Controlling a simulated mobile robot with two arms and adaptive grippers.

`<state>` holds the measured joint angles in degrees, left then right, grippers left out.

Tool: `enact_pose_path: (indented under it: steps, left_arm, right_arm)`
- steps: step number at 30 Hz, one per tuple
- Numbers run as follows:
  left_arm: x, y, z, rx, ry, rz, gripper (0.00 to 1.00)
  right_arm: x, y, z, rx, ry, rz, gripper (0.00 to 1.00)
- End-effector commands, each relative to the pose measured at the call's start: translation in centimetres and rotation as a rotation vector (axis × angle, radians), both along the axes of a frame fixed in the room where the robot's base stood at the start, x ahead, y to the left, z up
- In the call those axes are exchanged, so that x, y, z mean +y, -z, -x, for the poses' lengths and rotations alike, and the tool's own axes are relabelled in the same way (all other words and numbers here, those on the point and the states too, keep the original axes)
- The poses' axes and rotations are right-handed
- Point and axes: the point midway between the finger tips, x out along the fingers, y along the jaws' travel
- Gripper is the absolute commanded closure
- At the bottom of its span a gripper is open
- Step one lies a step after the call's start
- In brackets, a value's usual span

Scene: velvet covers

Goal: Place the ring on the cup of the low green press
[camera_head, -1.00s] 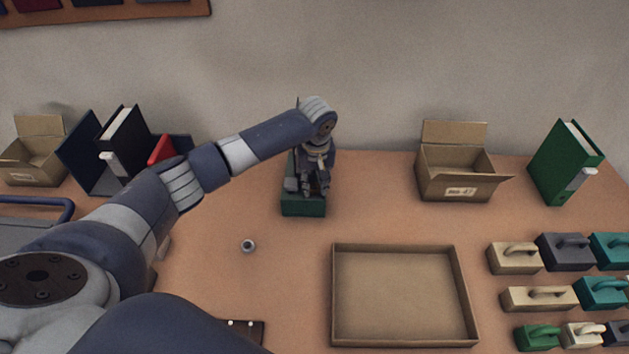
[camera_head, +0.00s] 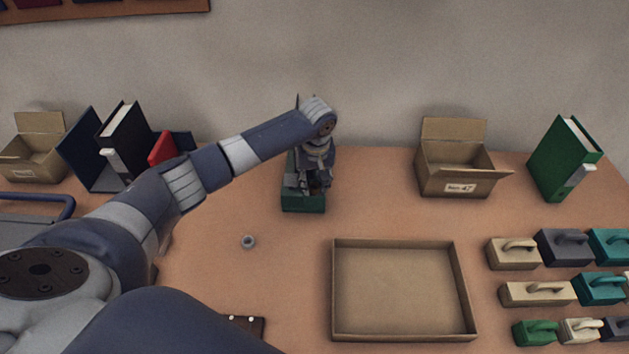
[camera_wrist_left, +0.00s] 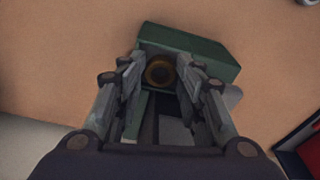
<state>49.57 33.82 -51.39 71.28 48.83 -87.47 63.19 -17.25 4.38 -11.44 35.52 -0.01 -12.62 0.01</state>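The low green press (camera_head: 303,203) stands on the table below my left gripper. It also shows in the left wrist view (camera_wrist_left: 210,55) as a green block with grey parts. My left gripper (camera_head: 316,190) points down over the press. In the wrist view its fingers (camera_wrist_left: 161,68) stand apart on both sides of a round brass-rimmed piece with a dark middle (camera_wrist_left: 160,71). This looks like the ring at the press's cup, but I cannot tell ring from cup. Small gaps seem to show beside it. My right gripper is out of view.
A small grey round piece (camera_head: 248,242) lies left of the empty shallow tray (camera_head: 404,340). An open carton (camera_head: 455,180) and a green binder (camera_head: 565,160) stand at the back right. Several handled blocks (camera_head: 514,254) fill the right. Binders (camera_head: 122,145) stand at left.

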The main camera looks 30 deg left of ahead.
Motion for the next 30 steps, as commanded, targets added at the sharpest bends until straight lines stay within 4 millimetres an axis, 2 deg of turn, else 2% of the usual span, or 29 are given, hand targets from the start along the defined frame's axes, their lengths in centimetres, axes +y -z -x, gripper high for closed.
enact_pose_path:
  steps: [3,6,21,25,30]
  left_arm:
    - [0.0,0.1,0.2,0.006,0.0,-0.001,0.65]
    - [0.1,-0.7,0.1,0.003,0.0,-0.001,0.65]
    - [-0.8,-10.8,0.9,-0.001,0.0,0.001,0.65]
    - [-0.9,-12.3,1.1,0.002,0.0,0.001,0.65]
    - [-0.9,-13.1,1.2,0.003,0.0,0.001,0.65]
  right_arm:
    - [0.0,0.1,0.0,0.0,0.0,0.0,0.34]
    - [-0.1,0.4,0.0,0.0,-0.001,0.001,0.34]
    - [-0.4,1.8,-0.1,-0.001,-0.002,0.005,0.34]
    - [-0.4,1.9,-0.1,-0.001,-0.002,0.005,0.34]
    - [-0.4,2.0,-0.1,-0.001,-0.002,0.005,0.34]
